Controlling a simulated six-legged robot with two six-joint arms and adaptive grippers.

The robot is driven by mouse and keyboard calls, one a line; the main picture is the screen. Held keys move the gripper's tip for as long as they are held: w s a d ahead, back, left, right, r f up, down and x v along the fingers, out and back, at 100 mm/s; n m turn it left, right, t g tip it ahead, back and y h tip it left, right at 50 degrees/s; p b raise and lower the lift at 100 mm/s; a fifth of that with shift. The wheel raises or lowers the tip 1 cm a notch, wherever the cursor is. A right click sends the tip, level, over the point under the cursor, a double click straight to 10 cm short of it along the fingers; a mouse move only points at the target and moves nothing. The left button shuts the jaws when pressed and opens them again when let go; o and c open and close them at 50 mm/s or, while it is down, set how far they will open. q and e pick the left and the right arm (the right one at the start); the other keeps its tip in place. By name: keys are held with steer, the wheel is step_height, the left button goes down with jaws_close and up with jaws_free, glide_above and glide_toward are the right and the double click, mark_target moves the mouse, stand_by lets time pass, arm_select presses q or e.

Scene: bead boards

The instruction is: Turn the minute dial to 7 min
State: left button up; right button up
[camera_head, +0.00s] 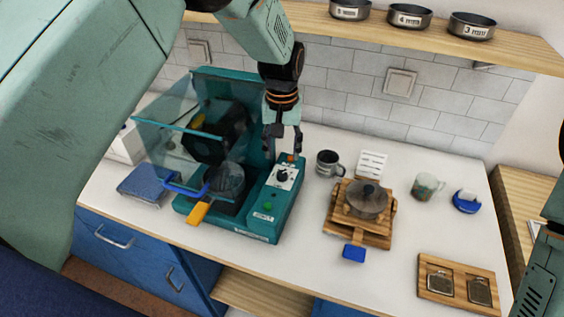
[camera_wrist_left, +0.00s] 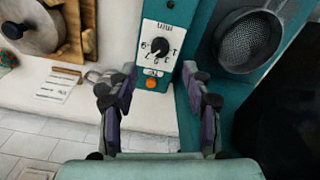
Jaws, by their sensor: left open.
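The minute dial (camera_head: 283,176) is a small black knob on a white scale plate on the teal machine (camera_head: 262,221). In the left wrist view the dial (camera_wrist_left: 159,46) shows near the top centre, its scale marked "min" with numbers around the knob. I cannot read for sure which number it points to. My left gripper (camera_head: 284,154) hangs above and behind the dial plate, apart from the knob. In the left wrist view its fingers (camera_wrist_left: 158,88) are spread and empty, on either side of the plate's near end. My right gripper is not seen; part of my right arm shows at the right edge.
An orange button (camera_wrist_left: 151,83) lies beside the dial and a green one (camera_head: 268,206) in front. The machine's clear lid (camera_head: 165,142) stands open at left. A metal mug (camera_head: 329,163) and a wooden stand (camera_head: 341,231) are to the right. A shelf (camera_head: 430,38) hangs above.

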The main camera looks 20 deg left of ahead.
arm_select(q)
step_height(320, 180, up, 5)
steer(key=shift+r, duration=0.1)
steer(key=shift+s+d, duration=0.1)
steer(key=shift+s, duration=0.05)
stand_by(0.6)
